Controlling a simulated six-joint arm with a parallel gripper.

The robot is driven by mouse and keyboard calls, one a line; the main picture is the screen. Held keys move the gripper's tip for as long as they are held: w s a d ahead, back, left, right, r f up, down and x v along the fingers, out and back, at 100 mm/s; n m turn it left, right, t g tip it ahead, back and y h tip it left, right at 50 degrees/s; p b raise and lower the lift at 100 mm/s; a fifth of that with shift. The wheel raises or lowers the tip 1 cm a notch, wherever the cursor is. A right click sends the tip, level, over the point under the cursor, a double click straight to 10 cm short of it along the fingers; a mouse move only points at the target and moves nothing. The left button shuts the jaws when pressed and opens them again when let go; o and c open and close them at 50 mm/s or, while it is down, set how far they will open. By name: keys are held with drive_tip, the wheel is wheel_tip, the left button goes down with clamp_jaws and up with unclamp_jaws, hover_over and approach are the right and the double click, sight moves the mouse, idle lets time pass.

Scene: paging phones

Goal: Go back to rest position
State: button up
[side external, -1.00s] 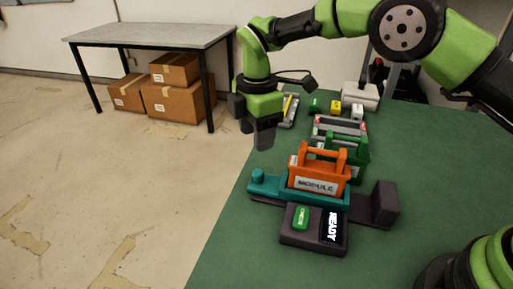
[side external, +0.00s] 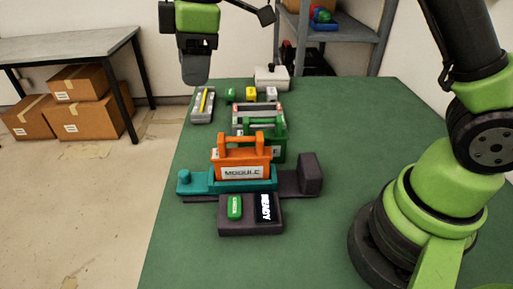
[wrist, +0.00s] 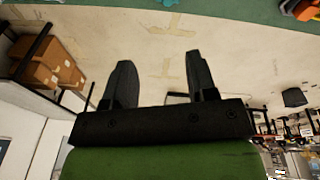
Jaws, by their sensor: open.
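My gripper (side external: 196,68) hangs in the air at the top of the side view, above and behind the far left part of the green table. In the wrist view my gripper (wrist: 160,75) shows two dark fingers spread apart with nothing between them. The orange module (side external: 243,153) with a handle sits upright in the teal holder (side external: 262,185) on the green table (side external: 345,150). In front of it is a dark box with a green button (side external: 234,206) and a small display (side external: 265,207) reading READY.
A green handled module (side external: 278,139) and a grey rack (side external: 244,106) stand behind the orange one. Small green, yellow and white blocks (side external: 251,92), a tray (side external: 202,106) and a white box (side external: 272,77) lie farther back. A side table (side external: 70,45) with cardboard boxes stands left.

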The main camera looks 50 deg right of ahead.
drive_tip(key=s+d+r+m+t, duration=0.1)
drive_tip(key=s+d+r+m, duration=0.15)
drive_tip(key=s+m, duration=0.2)
drive_tip(key=s+d+r+m+t+y, duration=0.1)
drive_tip(key=s+d+r+m+t, duration=0.15)
drive_tip(key=s, duration=0.35)
drive_tip(key=s+d+r+m+t, duration=0.1)
drive_tip(key=s+d+r+m, duration=0.1)
drive_tip(key=s+r+m, duration=0.3)
drive_tip(key=s+d+f+m+t, duration=0.1)
drive_tip(key=s+f+m, duration=0.3)
drive_tip(key=s, duration=0.3)
drive_tip(key=shift+s+d+f, duration=0.15)
drive_tip(key=shift+s+d, duration=0.05)
